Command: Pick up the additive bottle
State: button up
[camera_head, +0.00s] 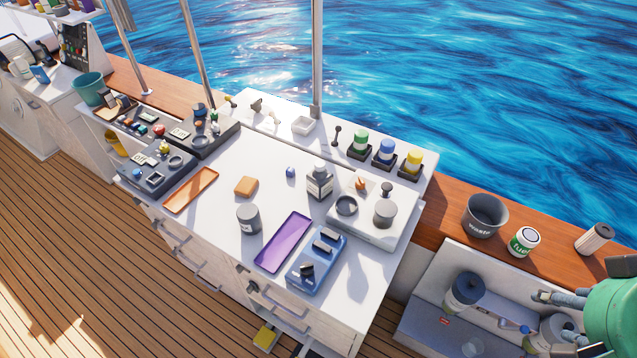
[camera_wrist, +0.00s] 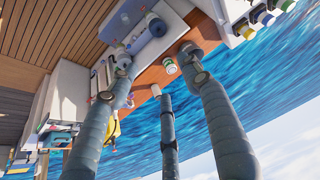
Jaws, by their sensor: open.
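No label that I can read says additive, so I cannot tell for sure which item is the additive bottle. A dark-topped canister (camera_head: 463,293) stands in the grey recess at lower right. My gripper (camera_head: 536,320) is at the right edge of the head view, over the recess and well apart from the square bottle. Its fingers are spread and empty in the wrist view (camera_wrist: 156,68). Part of the recess is hidden behind my gripper.
A grey waste bin (camera_head: 485,216), a fuel can (camera_head: 524,242) and a pale cylinder (camera_head: 594,239) stand on the wooden ledge. Water lies beyond.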

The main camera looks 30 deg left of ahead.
jog(key=shift+o, duration=0.2)
jog(key=shift+w+r, duration=0.1)
jog(key=w+a+r+g+p, duration=0.1)
jog(key=w+a+r+p, duration=0.3)
jog(key=w, duration=0.3)
jog(key=w+a+r+g+p, duration=0.1)
jog(key=w+a+r, duration=0.2)
jog(key=w+a, duration=0.4)
jog(key=w+a+f+g+y+p, duration=0.1)
jog(key=w+a+p, duration=0.4)
jog(key=w+a, duration=0.95)
jog(key=w+a+f+g+p, duration=0.15)
jog(key=a+f, duration=0.25)
jog(key=a, duration=0.5)
jog(key=w+a+f+p, duration=0.2)
jog(key=w+a+f, duration=0.15)
jog(key=a, duration=0.55)
jog(key=s+a+f+g+h+p, duration=0.1)
jog(key=a+f+p, duration=0.3)
jog(key=a+f, duration=0.9)
jog(key=s+a, duration=0.1)
jog(key=a, duration=0.2)
jog(key=shift+s+a+f, duration=0.15)
jog(key=shift+a+f, duration=0.1)
jog(key=shift+a, duration=0.05)
jog(key=shift+f, duration=0.1)
